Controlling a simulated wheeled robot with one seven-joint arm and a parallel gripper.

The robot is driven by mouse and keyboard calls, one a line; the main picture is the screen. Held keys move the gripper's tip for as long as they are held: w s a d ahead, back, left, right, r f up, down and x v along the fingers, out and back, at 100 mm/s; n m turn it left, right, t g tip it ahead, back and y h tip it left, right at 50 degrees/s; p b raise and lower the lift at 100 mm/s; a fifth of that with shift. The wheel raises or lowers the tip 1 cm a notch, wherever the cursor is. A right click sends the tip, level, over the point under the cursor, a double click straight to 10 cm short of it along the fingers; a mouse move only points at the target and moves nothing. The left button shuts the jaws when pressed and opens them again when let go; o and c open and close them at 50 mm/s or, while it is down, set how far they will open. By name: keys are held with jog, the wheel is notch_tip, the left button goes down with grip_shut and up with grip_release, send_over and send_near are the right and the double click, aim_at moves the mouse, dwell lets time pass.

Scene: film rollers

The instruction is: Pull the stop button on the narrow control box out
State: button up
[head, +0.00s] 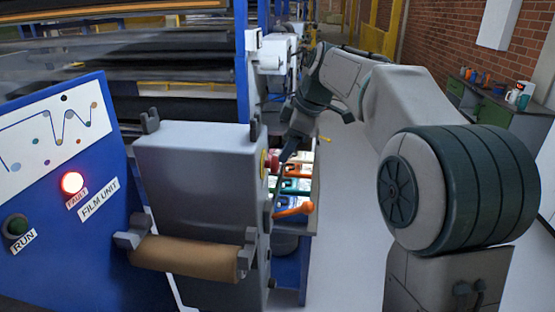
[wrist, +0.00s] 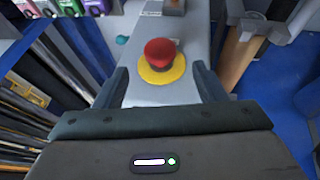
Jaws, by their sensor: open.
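The red stop button (wrist: 160,51) stands on a round yellow base on the narrow grey control box (wrist: 143,92). In the head view, the button (head: 271,163) shows edge-on at the right side of the grey housing, partly behind my arm's end. My gripper (wrist: 161,70) is open. In the wrist view its dark fingers lie left and right of the button and yellow base, with gaps on both sides. Nothing is between the fingers except the button beyond or at their tips; the exact depth is hard to tell.
A brown roller (head: 185,258) sits in front of the grey housing. Colored items and an orange-handled tool (head: 293,208) lie behind.

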aim_at(271, 165)
jog(key=p+x, duration=0.1)
jog(key=x, duration=0.6)
